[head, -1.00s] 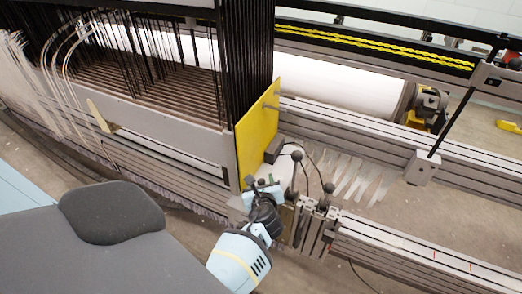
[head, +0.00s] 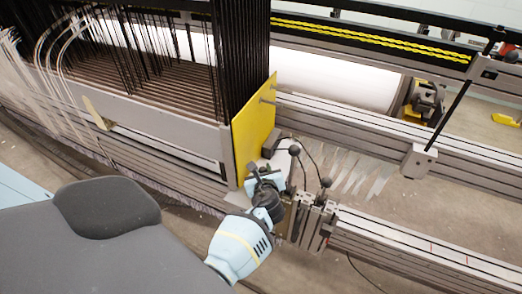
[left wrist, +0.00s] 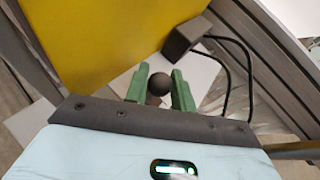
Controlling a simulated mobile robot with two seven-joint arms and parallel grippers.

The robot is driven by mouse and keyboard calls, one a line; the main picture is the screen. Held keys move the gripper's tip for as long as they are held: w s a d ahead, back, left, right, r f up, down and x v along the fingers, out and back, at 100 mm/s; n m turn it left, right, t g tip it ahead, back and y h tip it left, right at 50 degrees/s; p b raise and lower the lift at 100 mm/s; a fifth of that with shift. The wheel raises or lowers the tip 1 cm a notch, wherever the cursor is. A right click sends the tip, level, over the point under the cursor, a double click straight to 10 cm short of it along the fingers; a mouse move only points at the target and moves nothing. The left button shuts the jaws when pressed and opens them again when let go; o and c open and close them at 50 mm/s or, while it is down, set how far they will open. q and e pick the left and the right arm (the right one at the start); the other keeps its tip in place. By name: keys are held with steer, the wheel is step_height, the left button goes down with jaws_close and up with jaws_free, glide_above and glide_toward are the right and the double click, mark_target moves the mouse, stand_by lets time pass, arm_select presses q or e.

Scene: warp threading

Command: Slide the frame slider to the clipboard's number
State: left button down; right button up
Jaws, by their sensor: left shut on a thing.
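My left gripper (head: 264,178) is low beside the yellow end panel (head: 254,125), near the metal carriage on the front rail. In the left wrist view its green fingers (left wrist: 158,90) are closed about a dark round knob (left wrist: 159,84). The knob's stem and what it joins are hidden, so I cannot tell whether it is the frame slider's. Two dark ball-topped levers (head: 294,150) stand by the carriage (head: 305,218), just right of the gripper. No clipboard or readable number shows. My right gripper is not in view.
A black box (head: 275,146) with cables sits beside the yellow panel; it also shows in the left wrist view (left wrist: 181,40). The front rail (head: 400,240) runs right with faint red marks. The loom's dark heddles (head: 243,60) stand at left. Floor is open below the rail.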

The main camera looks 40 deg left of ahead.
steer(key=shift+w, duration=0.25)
arm_select(q)
steer(key=c, duration=1.2)
jaws_free()
steer(key=shift+c, duration=0.2)
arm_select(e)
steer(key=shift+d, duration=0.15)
arm_select(q)
steer(key=shift+s+d+r, duration=0.1)
steer(key=shift+s, duration=0.1)
steer(key=p+v, duration=0.1)
steer(key=v, duration=0.5)
steer(key=shift+p, duration=0.35)
steer(key=shift+s+d+r, duration=0.25)
steer(key=shift+s+d, duration=0.15)
steer(key=shift+s, duration=0.05)
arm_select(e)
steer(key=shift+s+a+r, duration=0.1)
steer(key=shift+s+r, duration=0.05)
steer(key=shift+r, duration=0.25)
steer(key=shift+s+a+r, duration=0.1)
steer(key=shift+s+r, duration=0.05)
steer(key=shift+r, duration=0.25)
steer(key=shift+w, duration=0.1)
